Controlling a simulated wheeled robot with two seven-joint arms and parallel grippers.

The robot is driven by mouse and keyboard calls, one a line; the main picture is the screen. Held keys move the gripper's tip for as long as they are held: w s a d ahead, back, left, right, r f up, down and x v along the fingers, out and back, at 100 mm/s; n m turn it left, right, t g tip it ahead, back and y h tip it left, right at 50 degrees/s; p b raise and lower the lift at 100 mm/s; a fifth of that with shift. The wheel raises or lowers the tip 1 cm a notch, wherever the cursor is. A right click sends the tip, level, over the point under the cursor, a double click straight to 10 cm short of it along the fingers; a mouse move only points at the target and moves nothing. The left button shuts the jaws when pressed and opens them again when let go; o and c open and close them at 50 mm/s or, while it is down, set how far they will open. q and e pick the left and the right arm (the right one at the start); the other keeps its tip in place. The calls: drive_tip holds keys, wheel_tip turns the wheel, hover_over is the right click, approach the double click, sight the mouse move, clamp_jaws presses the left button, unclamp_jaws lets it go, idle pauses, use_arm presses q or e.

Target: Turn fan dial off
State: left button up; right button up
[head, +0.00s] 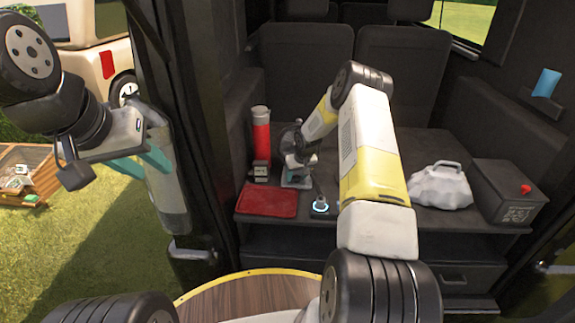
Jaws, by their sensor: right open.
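My right arm reaches into the vehicle over the dark shelf (400,217). My left gripper (145,165) is open and empty outside the vehicle at the left, far from the shelf.
A white bag (439,186) and a black box with a red knob (508,193) stand at the right. A dark door pillar (193,120) separates my arms.

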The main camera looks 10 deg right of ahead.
drive_tip(key=v, duration=0.7)
drive_tip(key=shift+r, duration=0.3)
drive_tip(key=shift+s, duration=0.15)
